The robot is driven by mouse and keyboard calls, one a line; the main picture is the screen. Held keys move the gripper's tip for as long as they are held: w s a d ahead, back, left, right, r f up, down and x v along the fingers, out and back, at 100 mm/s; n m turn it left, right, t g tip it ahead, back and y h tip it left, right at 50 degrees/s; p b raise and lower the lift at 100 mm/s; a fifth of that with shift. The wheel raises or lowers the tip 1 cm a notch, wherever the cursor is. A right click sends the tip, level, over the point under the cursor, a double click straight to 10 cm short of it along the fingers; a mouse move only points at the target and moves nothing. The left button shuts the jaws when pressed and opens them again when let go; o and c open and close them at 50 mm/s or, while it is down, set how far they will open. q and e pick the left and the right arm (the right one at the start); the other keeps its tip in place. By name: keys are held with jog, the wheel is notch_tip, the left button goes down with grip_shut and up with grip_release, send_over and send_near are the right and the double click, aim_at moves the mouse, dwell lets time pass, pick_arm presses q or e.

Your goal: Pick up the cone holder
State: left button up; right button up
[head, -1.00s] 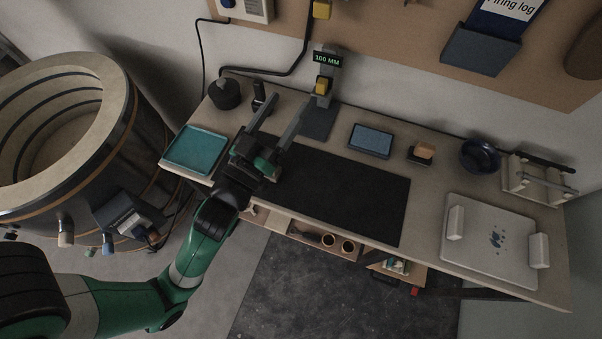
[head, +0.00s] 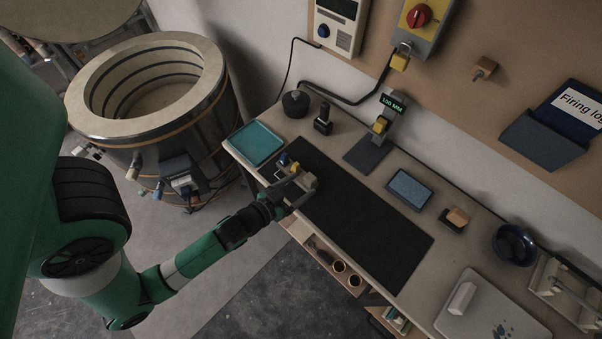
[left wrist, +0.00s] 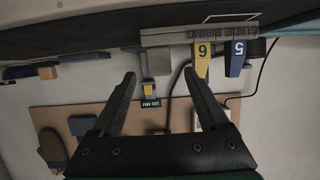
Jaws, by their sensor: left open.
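What I take for the cone holder is a small grey block (head: 308,181) with lettering, near the left end of the dark mat. It also shows in the left wrist view as a grey bar (left wrist: 165,36) with a yellow piece marked 6 (left wrist: 202,62) and a blue piece marked 5 (left wrist: 236,60). My left gripper (head: 289,187) is at the holder in the head view and partly covers it. In the left wrist view the left gripper (left wrist: 160,74) is open and empty, with the holder beyond its fingertips and offset right. My right gripper is not in view.
A teal tray (head: 254,143) lies left of the dark mat (head: 375,235). A stand with a lit display (head: 391,103), a blue-topped box (head: 409,189) and a dark bowl (head: 514,244) stand along the back. The mat's middle is clear. A round kiln (head: 150,95) stands left of the bench.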

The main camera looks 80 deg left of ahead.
aim_at(307, 182)
pick_arm(q)
jog(key=shift+p+x, duration=0.5)
jog(key=shift+x, duration=2.15)
jog(key=shift+f, duration=0.1)
grip_shut()
